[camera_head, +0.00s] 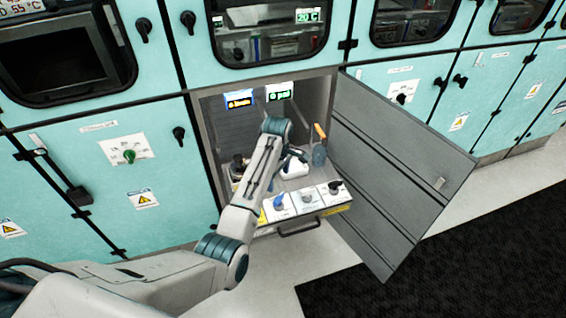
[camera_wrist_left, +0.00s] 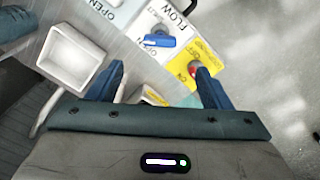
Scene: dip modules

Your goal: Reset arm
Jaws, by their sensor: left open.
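My left arm reaches from the lower left of the head view into an open cabinet compartment. My left gripper (camera_wrist_left: 160,82) shows in the left wrist view with its two blue fingers apart and nothing between the tips. In the head view the gripper is mostly hidden by my arm, near the drawer (camera_head: 299,228) in the compartment. The drawer's front panel carries a blue knob (camera_head: 279,202), a grey knob (camera_head: 307,195) and a black knob (camera_head: 335,187). In the wrist view the blue knob (camera_wrist_left: 158,41) lies just beyond the fingers, with a red knob on a yellow label (camera_wrist_left: 193,66) near the right finger. My right gripper is not in view.
A grey cabinet door (camera_head: 400,170) stands open to the right of the compartment. A white open box (camera_wrist_left: 72,59) lies left of the fingers in the wrist view. An orange-handled tool (camera_head: 320,150) stands at the drawer's right. Light floor and a black mat (camera_head: 440,270) lie in front.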

